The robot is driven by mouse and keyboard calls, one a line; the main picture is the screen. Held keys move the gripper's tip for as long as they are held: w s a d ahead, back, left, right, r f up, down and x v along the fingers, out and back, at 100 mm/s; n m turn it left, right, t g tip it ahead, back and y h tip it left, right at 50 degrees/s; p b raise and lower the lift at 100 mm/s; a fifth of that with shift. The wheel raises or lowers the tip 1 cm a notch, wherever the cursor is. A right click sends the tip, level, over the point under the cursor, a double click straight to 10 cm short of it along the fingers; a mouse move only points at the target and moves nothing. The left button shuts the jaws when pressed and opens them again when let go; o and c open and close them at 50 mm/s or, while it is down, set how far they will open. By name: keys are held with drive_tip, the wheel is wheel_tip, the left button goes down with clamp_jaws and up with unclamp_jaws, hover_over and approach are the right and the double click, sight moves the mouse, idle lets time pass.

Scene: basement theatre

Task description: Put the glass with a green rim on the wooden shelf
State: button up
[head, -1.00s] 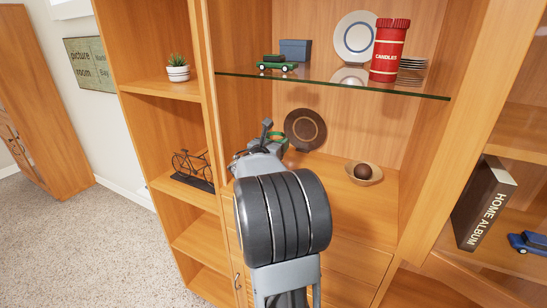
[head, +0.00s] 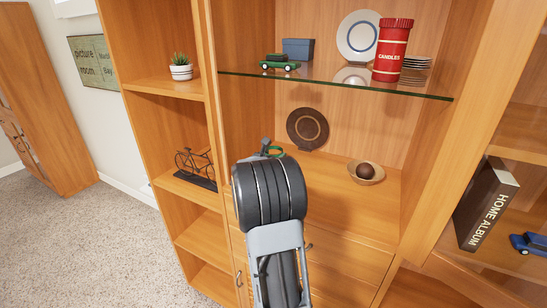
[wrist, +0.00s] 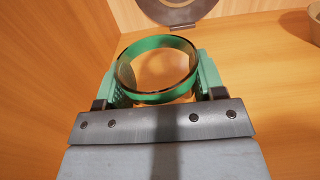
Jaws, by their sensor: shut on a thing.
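The glass with a green rim (wrist: 157,98) is between the two green-padded fingers of my gripper (wrist: 155,82) in the wrist view. The gripper is shut on it, and its round mouth faces the camera. In the head view only a bit of the green rim (head: 279,152) shows past my gripper (head: 266,150); my wrist hides the rest. The glass is over the left part of the wooden shelf (head: 335,185), below the glass shelf. Its base is hidden, so I cannot tell whether it touches the wood.
A dark round plate (head: 307,129) stands at the back of the wooden shelf. A wooden bowl with a brown ball (head: 366,172) is to the right. The glass shelf (head: 340,83) overhead holds a red candle tin (head: 392,50) and a green toy car (head: 279,62). A wooden side wall (wrist: 50,60) is close on the left.

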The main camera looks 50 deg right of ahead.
drive_tip(key=shift+f, duration=0.1)
drive_tip(key=o, duration=1)
